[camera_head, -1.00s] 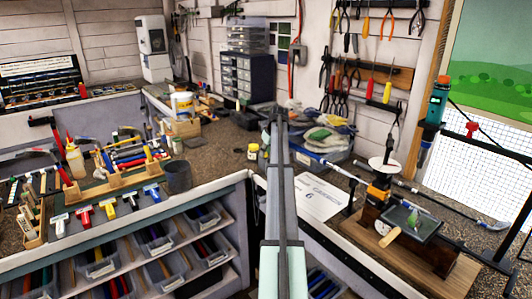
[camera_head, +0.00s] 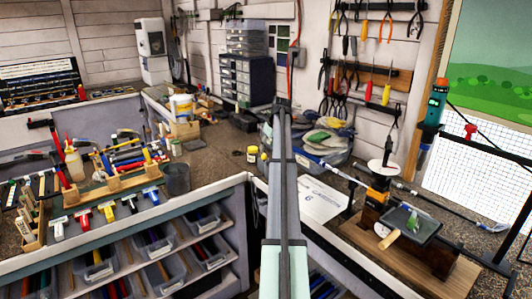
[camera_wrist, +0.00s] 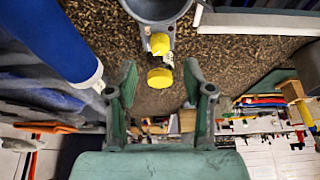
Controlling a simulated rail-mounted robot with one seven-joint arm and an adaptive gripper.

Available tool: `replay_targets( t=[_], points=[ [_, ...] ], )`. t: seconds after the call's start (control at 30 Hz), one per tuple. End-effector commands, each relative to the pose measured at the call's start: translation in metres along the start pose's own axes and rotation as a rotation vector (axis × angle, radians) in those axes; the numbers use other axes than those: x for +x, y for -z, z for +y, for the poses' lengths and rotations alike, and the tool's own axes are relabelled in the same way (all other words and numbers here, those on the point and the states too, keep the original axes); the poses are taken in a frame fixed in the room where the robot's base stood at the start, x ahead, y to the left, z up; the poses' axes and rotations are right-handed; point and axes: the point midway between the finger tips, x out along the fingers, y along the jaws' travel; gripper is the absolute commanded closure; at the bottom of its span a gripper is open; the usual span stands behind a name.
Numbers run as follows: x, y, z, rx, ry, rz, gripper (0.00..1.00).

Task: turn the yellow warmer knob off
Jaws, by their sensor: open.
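In the wrist view, a yellow knob (camera_wrist: 160,43) sticks out from the side of a round grey pot-like warmer (camera_wrist: 155,8), cut off by the top edge. A second yellow round piece (camera_wrist: 160,78), which looks like a jar lid, lies between my fingers in the picture. My gripper (camera_wrist: 160,82) is open, with its green fingers apart and nothing gripped. The knob appears beyond the fingertips, apart from them. In the head view, a small yellow spot (camera_head: 264,156) shows beside my arm and may be the knob. My arm hides the warmer and my gripper there.
A yellow-lidded jar (camera_head: 252,154) stands on the brown speckled bench, left of my arm. A blue cylinder (camera_wrist: 50,35) fills the wrist view's upper left. A dark cup (camera_head: 177,178) stands farther left.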

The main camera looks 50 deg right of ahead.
Motion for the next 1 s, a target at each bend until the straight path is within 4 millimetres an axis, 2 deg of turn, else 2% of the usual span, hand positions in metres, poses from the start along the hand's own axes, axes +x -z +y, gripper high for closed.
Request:
replay_targets(
  t=[0.03,0.2,0.4,0.9,1.0],
  points=[
    [-0.011,0.0,0.0,0.0,-0.001,0.001,0.48],
    [-0.04,-0.001,0.001,0.0,-0.001,0.0,0.48],
    [-0.059,-0.001,0.0,0.0,0.0,-0.001,0.48],
    [-0.062,-0.001,0.0,0.0,0.001,-0.001,0.48],
    [-0.056,-0.002,-0.005,0.0,0.004,-0.005,0.48]
  ],
)
